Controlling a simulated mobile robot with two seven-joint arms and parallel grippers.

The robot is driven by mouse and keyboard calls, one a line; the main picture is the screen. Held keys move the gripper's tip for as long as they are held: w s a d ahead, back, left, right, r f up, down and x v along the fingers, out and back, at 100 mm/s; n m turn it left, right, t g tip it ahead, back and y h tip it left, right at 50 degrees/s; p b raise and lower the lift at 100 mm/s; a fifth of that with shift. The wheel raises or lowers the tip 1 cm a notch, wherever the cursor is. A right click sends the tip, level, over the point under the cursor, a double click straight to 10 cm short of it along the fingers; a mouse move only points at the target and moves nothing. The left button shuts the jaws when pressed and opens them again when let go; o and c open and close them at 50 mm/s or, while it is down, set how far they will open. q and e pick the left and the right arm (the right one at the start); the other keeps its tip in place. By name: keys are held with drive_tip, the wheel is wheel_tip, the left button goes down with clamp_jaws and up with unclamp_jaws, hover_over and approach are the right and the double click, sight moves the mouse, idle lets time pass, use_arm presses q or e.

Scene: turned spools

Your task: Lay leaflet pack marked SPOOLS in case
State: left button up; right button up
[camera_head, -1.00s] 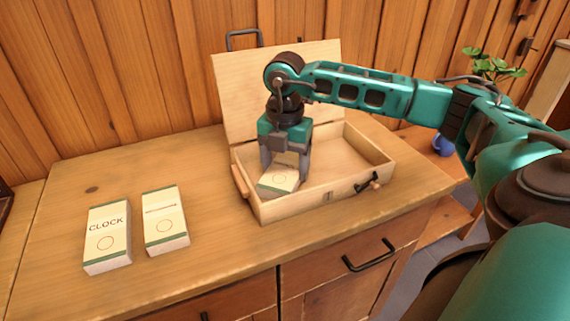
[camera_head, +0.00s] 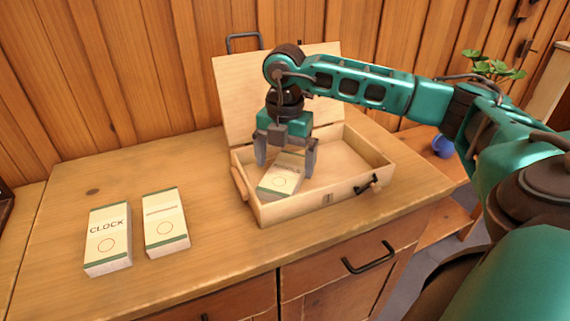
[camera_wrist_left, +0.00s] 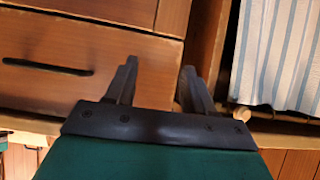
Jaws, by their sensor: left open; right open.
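The wooden case (camera_head: 381,158) stands open on the cabinet top, its lid raised at the back. A cream leaflet pack with green bands (camera_head: 281,180) lies in the left part of the case, partly hidden; its marking is too small to read. My right gripper (camera_head: 285,167) is open above the case, its fingers apart on either side of this pack. My left gripper (camera_wrist_left: 158,85) is open and empty in the left wrist view, facing a drawer front.
A pack marked CLOCK (camera_head: 107,238) and another pack with unreadable text (camera_head: 165,222) lie on the cabinet top (camera_head: 75,180) to the left. A striped cloth (camera_wrist_left: 278,55) hangs at the right of the left wrist view.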

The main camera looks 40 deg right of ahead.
sight(285, 171)
use_arm(q)
drive_tip(key=shift+s+a+r+p, duration=0.1)
drive_tip(key=shift+s+a+p, duration=0.15)
drive_tip(key=shift+a+p, duration=0.35)
use_arm(e)
wheel_tip(285, 171, up, 10)
drive_tip(key=shift+r, duration=0.2)
use_arm(q)
drive_tip(key=shift+w+d+r, duration=0.1)
drive_tip(key=shift+d+r, duration=0.1)
